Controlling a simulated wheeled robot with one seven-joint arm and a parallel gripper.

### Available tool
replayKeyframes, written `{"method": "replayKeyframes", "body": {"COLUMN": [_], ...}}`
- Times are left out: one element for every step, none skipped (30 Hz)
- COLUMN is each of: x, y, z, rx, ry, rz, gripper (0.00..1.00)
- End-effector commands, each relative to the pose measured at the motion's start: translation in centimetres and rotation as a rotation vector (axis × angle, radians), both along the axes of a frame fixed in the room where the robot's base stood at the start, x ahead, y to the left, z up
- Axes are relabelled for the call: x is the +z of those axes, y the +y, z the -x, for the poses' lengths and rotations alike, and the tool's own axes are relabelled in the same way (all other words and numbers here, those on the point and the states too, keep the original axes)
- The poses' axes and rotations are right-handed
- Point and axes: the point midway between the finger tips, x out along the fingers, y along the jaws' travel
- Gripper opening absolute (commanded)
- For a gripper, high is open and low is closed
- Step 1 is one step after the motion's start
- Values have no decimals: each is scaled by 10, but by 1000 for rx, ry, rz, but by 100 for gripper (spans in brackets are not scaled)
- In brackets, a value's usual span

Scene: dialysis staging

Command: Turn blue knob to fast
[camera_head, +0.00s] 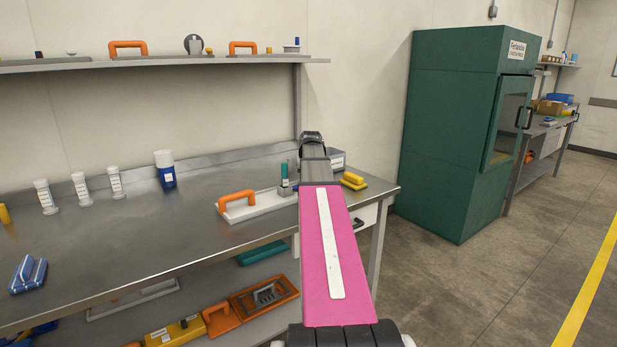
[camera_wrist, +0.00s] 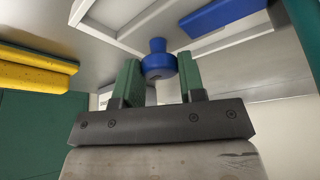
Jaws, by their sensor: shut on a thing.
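The blue knob (camera_wrist: 158,64) shows in the wrist view as a round blue piece with a narrower stub. It sits between the two green fingers of my gripper (camera_wrist: 159,72), which is shut on it with one finger at each side. What the knob is mounted on is not clear, and no fast mark is readable. In the head view my pink arm reaches over the right end of the metal bench (camera_head: 235,238) and hides the gripper and most of the knob's surroundings.
A white board with an orange handle (camera_head: 237,199) lies left of my arm. A yellow block (camera_head: 353,181) lies to its right, near the bench's end. A blue-and-white jar (camera_head: 166,172) stands farther left. A shelf (camera_head: 150,64) hangs above. A green cabinet (camera_head: 455,140) stands right.

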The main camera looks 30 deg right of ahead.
Motion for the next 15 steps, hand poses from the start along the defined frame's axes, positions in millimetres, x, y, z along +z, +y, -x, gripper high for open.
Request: {"method": "replayKeyframes", "body": {"x": [0,0,0,0,0,0,0,0,0,0,0,0,0,0,0], "y": [1,1,1,1,1,1,1,2,2,2,2,2,2,2,2], "z": [0,-1,-1,-1,-1,-1,-1,-1,-2,-2,-2,-2,-2,-2,-2], "rx": [-42,-70,-110,-138,-166,-204,-232,-259,-295,-321,-347,-380,-404,-429,-458], "ry": [0,0,0,0,0,0,0,0,1,0,0,0,0,-1,0], "rz": [1,0,1,0,0,0,0,1,0,1,0,0,1,0,1], "gripper": [13,13,13,13,13,13,13,13,13,13,13,13,13,13,13]}}
